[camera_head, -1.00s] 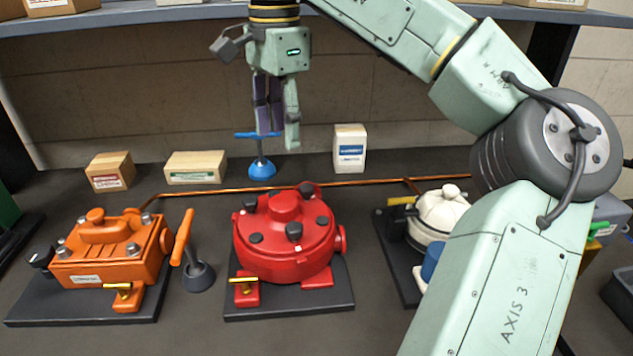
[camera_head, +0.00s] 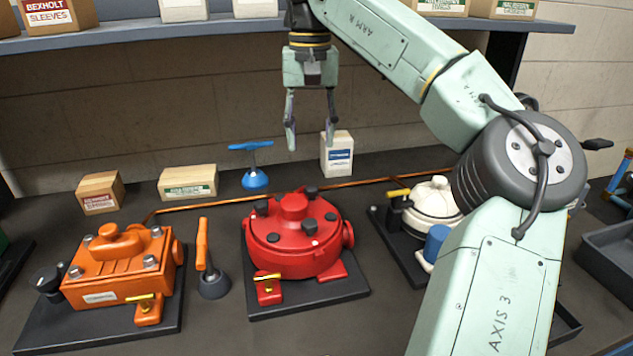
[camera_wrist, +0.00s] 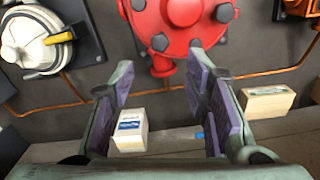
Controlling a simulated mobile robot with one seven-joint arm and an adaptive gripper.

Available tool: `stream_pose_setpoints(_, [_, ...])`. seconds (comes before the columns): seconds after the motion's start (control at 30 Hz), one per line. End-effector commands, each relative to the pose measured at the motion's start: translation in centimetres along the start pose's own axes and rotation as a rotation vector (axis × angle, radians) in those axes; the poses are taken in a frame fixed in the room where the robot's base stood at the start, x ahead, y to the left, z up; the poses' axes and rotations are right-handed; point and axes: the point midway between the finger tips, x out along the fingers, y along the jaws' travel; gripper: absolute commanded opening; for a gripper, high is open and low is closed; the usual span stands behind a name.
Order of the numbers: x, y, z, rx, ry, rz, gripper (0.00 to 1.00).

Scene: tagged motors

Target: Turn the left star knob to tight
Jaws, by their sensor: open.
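The red motor (camera_head: 290,262) stands on a black plate in the middle of the table. Several dark knobs sit around its lid, one at the left (camera_head: 262,208) and one at the back (camera_head: 310,191). The orange motor (camera_head: 115,275) at the left has a black knob (camera_head: 48,280) at its left side; I cannot tell which knob is the left star knob. My gripper (camera_head: 311,138) hangs open and empty, fingers down, above and behind the red motor, apart from everything. In the wrist view the red motor (camera_wrist: 182,12) shows beyond the open fingers.
A blue T-handle (camera_head: 255,175), white carton (camera_head: 338,155) and tan boxes (camera_head: 188,184) stand at the back. An orange handle (camera_head: 203,245) stands between the motors. The white motor (camera_head: 432,200) is partly behind my arm. A shelf (camera_head: 180,33) runs above.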

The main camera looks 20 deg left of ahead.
Motion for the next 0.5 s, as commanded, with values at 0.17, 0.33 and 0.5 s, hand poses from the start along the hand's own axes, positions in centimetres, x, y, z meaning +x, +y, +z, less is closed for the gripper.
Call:
stream_pose_setpoints(0.17, [3.2,0.1,0.0,0.0,-0.002,0.001,0.43])
stream_pose_setpoints(0.33, [6.3,0.1,0.1,0.0,-0.002,0.0,0.43])
stream_pose_setpoints(0.5, [8.7,0.1,0.1,0.002,0.0,0.0,0.43])
